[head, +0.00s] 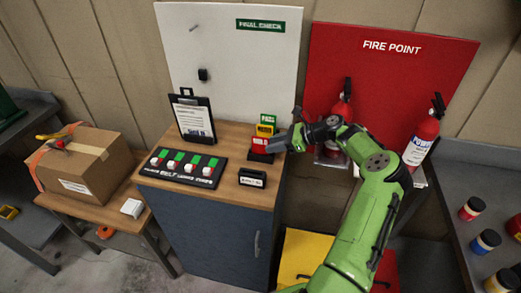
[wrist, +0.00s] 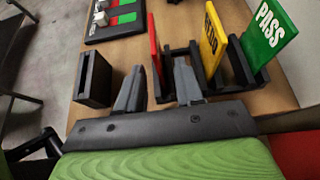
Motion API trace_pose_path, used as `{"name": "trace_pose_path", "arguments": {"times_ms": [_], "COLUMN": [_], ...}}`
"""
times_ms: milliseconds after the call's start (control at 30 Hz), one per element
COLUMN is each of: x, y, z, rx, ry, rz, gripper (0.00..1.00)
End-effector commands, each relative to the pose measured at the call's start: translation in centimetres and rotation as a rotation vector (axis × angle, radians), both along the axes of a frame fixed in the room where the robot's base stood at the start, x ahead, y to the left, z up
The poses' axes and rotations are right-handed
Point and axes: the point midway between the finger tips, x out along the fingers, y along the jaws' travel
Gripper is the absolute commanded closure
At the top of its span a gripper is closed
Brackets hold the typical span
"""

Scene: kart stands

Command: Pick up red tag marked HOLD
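The red tag (head: 262,144) stands in a black slotted rack (head: 260,157) on the wooden-topped cabinet. In the wrist view the red tag (wrist: 154,48) appears nearly edge-on, and its lettering cannot be read. My gripper (head: 284,143) is just right of the rack in the head view. In the wrist view my gripper (wrist: 159,82) is open, with one finger on each side of the red tag's line. Nothing is held, and I cannot tell whether a finger touches the tag or rack.
A yellow tag (wrist: 211,40) and a green PASS tag (wrist: 267,33) stand beside the red one in the rack. A small black holder (head: 252,177), a switch panel (head: 184,166) and a clipboard (head: 193,118) share the cabinet top. Fire extinguishers (head: 422,138) stand to the right.

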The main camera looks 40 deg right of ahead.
Motion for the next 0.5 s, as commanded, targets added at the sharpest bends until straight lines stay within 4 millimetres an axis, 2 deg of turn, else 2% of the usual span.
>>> {"name": "trace_pose_path", "arguments": {"times_ms": [300,500], "x": [3.5,3.8], "y": [3.1,3.3], "z": [-2.2,-2.3], "rx": [0.0,-0.002], "ry": [0.0,0.0], "rz": [0.002,0.002], "gripper": [0.64,0.64]}}
